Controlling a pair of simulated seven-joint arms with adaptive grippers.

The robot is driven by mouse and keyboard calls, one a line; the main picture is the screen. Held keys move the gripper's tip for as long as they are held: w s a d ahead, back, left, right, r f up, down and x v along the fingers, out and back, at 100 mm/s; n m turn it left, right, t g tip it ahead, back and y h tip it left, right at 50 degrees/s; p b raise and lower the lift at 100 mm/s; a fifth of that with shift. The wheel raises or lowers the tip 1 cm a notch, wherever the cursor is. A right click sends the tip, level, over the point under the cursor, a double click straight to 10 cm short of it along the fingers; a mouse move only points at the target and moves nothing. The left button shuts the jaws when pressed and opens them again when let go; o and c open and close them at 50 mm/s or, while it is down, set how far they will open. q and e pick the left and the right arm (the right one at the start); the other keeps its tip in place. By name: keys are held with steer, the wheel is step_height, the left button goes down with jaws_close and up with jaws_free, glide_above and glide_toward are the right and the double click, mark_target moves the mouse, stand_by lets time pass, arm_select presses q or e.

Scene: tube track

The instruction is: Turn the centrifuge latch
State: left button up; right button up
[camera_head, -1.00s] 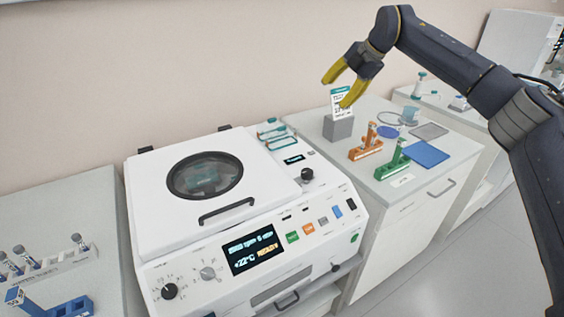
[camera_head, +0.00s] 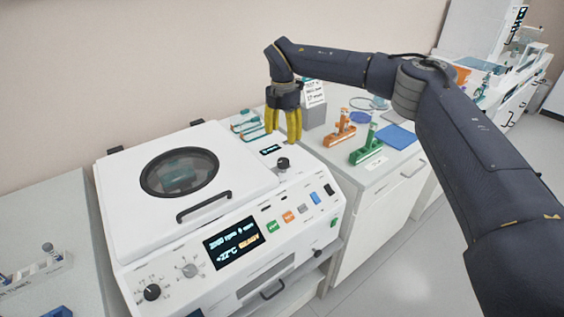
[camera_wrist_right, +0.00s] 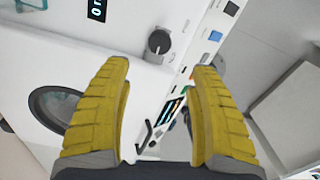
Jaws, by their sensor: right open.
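The white centrifuge (camera_head: 105,195) stands in the middle with its lid down, a round window and a dark handle (camera_head: 204,207) on the lid. A dark round knob (camera_head: 283,164), which looks like the latch, sits on its top right deck. The knob also shows in the right wrist view (camera_wrist_right: 159,42), ahead of the fingertips. My right gripper (camera_head: 284,140) has yellow fingers pointing down, open and empty, above and behind the knob without visible contact. In the right wrist view the fingers (camera_wrist_right: 160,62) are spread apart. My left gripper is out of view.
A green rack (camera_head: 368,148) and an orange rack (camera_head: 339,130) stand on the right bench near a blue mat (camera_head: 396,136). A tube rack (camera_head: 35,275) is on the left bench. Coloured buttons (camera_head: 288,217) and a display (camera_head: 232,243) are on the front panel.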

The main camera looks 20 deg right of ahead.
mark_target(283, 161)
step_height(283, 161, down, 12)
steer(key=shift+r, duration=0.2)
stand_by(0.4)
steer(key=c, duration=1.3)
